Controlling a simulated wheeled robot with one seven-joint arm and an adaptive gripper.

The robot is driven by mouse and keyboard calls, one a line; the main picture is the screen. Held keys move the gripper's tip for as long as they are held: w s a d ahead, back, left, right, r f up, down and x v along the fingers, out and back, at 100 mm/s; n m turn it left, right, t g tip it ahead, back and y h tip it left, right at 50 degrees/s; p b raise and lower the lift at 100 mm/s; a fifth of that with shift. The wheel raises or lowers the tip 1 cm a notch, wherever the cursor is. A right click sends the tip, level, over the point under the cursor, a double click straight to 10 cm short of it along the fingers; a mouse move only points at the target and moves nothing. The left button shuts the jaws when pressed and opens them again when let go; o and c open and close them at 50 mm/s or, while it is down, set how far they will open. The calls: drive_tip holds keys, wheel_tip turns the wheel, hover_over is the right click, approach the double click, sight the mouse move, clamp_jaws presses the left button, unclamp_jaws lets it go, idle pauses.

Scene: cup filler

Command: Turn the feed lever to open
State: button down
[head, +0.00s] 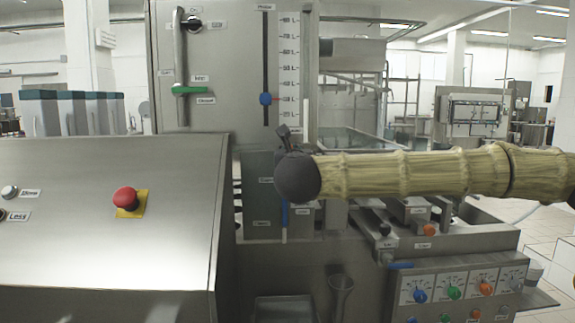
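My arm reaches in from the right and ends in a dark rounded wrist in front of the grey panel (258,165). A small dark part of my gripper (287,134) shows above the wrist; its fingertips cannot be made out. A blue handle (285,216) hangs upright just below the wrist, its upper part hidden by my arm. Small labels beside it are too blurred to read surely, so I cannot tell if this is the feed lever. A green lever (190,90) lies horizontal on the tall steel cabinet (225,60), with labels above and below it. Contact with any lever is not visible.
A blue slider knob (265,99) sits on a vertical scale. A red emergency button (126,198) is on the sloping steel console (70,255) at left. A control box (455,295) with several coloured knobs stands at lower right.

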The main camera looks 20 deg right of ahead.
drive_tip(key=shift+d+f, duration=0.1)
idle(0.3)
drive_tip(key=c, duration=1.5)
unclamp_jaws()
drive_tip(key=shift+o, duration=0.2)
drive_tip(key=shift+s, duration=0.1)
drive_tip(key=v, duration=1.2)
